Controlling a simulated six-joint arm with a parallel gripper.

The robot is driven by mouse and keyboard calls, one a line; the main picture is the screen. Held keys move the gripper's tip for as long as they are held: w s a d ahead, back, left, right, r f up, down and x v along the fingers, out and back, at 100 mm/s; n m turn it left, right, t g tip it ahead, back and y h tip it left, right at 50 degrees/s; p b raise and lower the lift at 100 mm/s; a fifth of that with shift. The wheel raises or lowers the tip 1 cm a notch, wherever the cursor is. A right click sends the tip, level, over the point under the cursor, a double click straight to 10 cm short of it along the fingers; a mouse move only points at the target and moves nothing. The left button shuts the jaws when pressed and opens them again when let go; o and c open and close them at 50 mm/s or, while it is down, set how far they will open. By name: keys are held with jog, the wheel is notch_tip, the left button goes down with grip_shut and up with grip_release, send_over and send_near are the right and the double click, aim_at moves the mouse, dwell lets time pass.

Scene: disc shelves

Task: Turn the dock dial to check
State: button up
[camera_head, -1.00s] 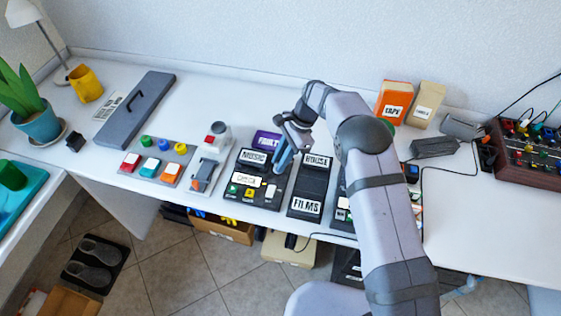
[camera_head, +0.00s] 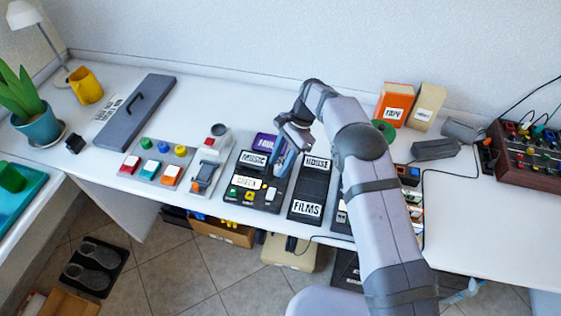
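The dock looks to be the black panel (camera_head: 266,205) at the middle front of the table. It carries a white label (camera_head: 247,182) that seems to read CHECK, a MUSIC label (camera_head: 253,159), and small green, yellow and white controls along its front. My gripper (camera_head: 279,168) points down over the panel's right side, at or just above its surface. I cannot tell whether it touches anything. No dial can be made out clearly; the fingers may hide it. The finger gap is too small and covered to judge.
A black panel labelled HOUSE and FILMS (camera_head: 306,208) stands just right of the gripper. A purple item (camera_head: 265,141) lies behind. Left are a grey device (camera_head: 206,173) and a coloured button board (camera_head: 158,163). Orange (camera_head: 393,105) and tan boxes (camera_head: 427,107) stand behind my arm.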

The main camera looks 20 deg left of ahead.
jog(key=b+v, duration=0.1)
jog(key=v, duration=0.6)
jog(key=shift+r, duration=0.15)
dwell(0.5)
jog(key=shift+d, duration=0.1)
